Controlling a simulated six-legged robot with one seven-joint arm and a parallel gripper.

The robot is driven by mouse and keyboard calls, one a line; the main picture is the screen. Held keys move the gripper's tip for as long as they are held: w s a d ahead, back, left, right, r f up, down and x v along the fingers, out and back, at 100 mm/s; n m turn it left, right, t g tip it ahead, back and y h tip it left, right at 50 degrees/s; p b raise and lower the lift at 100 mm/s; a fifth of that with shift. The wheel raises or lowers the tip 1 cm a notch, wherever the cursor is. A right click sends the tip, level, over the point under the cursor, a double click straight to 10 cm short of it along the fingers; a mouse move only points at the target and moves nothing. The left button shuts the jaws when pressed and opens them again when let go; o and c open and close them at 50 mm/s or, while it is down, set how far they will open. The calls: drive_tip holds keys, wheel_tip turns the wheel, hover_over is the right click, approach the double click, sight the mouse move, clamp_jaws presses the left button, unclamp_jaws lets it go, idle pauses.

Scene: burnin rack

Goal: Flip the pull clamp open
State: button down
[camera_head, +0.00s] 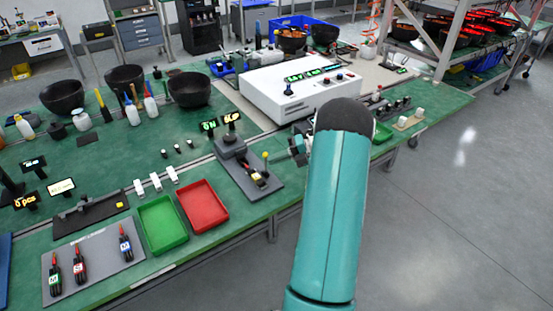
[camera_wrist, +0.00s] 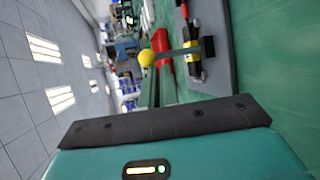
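The pull clamp (camera_head: 257,178) sits on a grey base plate at the table's front edge, in the middle of the head view. A yellow ball knob (camera_head: 265,155) on a thin stem rises beside it. In the wrist view the knob (camera_wrist: 147,58) is on a rod, with the clamp's black, yellow and red parts (camera_wrist: 194,45) behind it. My gripper (camera_head: 300,147) is just right of the fixture in the head view, mostly hidden by my arm.
A red tray (camera_head: 203,206) and a green tray (camera_head: 162,225) lie left of the fixture. A white instrument box (camera_head: 302,84) stands behind it. Small displays (camera_head: 231,117) stand above the fixture's rear. The floor (camera_head: 450,210) on the right is clear.

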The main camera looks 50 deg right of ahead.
drive_tip(key=shift+w+r, duration=0.15)
drive_tip(key=shift+w, duration=0.05)
drive_tip(key=shift+r, duration=1)
drive_tip(key=shift+f, duration=0.15)
